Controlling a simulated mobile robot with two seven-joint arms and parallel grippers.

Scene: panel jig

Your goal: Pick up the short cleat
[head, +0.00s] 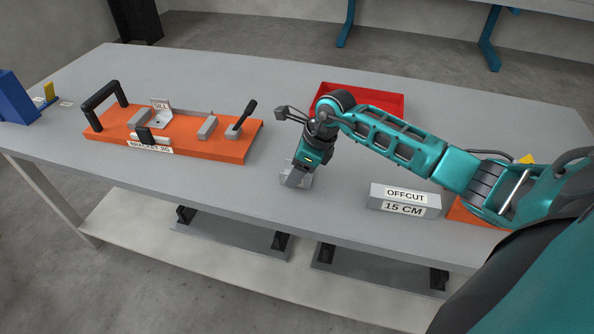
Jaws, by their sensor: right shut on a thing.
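My right gripper (296,178) reaches down to the grey table top in the middle of the head view, shut on a small light-grey metal piece, which I take to be the short cleat (305,181). The fingers and hand hide much of the piece. It is low at the table; I cannot tell whether it touches the surface. My left gripper is not in view.
An orange bracket jig (204,146) with a black handle, grey blocks and a small lever stands at left. A red tray (388,102) lies behind my right arm. A grey offcut block (404,199) marked 15 CM stands right of the gripper. A blue object (15,98) is far left.

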